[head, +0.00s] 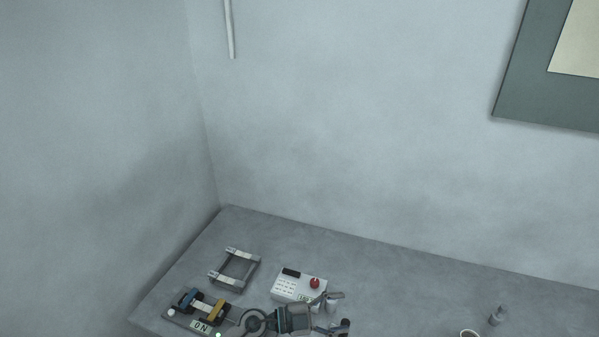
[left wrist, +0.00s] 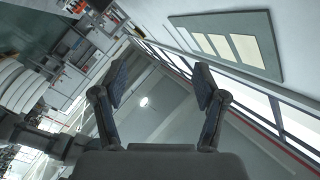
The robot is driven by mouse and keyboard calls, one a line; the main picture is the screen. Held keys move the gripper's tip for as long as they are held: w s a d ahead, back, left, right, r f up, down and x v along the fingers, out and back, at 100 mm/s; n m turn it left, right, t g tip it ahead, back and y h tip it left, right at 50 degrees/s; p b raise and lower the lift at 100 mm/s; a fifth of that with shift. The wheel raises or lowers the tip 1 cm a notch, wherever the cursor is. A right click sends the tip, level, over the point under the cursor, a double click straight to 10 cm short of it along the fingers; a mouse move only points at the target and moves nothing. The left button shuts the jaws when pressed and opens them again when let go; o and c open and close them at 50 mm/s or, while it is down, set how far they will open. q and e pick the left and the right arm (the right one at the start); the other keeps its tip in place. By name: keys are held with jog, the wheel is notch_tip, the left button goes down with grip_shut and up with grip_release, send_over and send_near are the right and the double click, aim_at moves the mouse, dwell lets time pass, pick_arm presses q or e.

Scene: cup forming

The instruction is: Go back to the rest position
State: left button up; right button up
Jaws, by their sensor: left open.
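My left gripper (head: 338,311) is at the bottom of the head view, over the grey table, with its fingers spread and nothing seen between them. In the left wrist view its two fingers (left wrist: 160,88) stand wide apart, with only the far room and ceiling behind them. My right gripper is not in either view.
The table (head: 400,280) meets the wall at the back. A grey frame (head: 235,268) and a device with blue and yellow blocks and an "ON" label (head: 203,308) are at left.

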pick_arm(q)
jog(key=w+a+r+n+t+y, duration=0.1)
jog(key=w+a+n+t+y, duration=0.1)
jog(key=a+n+t+y, duration=0.35)
jog(key=w+a+r+n+t+y, duration=0.1)
jog(key=w+a+n+t+y, duration=0.15)
jog(key=a+n+t, duration=0.65)
jog(key=s+a+f+n+g+y, duration=0.1)
jog(key=s+a+f+n+y, duration=0.2)
jog(key=a+f+n+y, duration=0.3)
jog(key=s+a+f+n+g+y, duration=0.1)
jog(key=s+a+f+n+y, duration=0.1)
jog(key=a+f+n+y, duration=0.5)
jog(key=s+a+f+m+g+h, duration=0.2)
jog(key=s+f+g, duration=0.45)
jog(key=s, duration=0.55)
jog(key=s+a+f+m+g+h, duration=0.1)
jog(key=s+f+m+g, duration=0.1)
jog(key=s+f+g, duration=0.55)
jog(key=s+f+t, duration=0.1)
jog(key=s+f, duration=0.2)
jog(key=f, duration=1.1)
jog(key=s+f, duration=0.4)
jog(key=f, duration=1.1)
jog(key=s+a+f, duration=0.3)
jog(key=s+f, duration=1.1)
jog(key=s, duration=0.2)
jog(key=shift+s+a+m+g, duration=0.2)
jog(key=shift+s+m+g, duration=0.15)
jog(key=shift+m, duration=0.1)
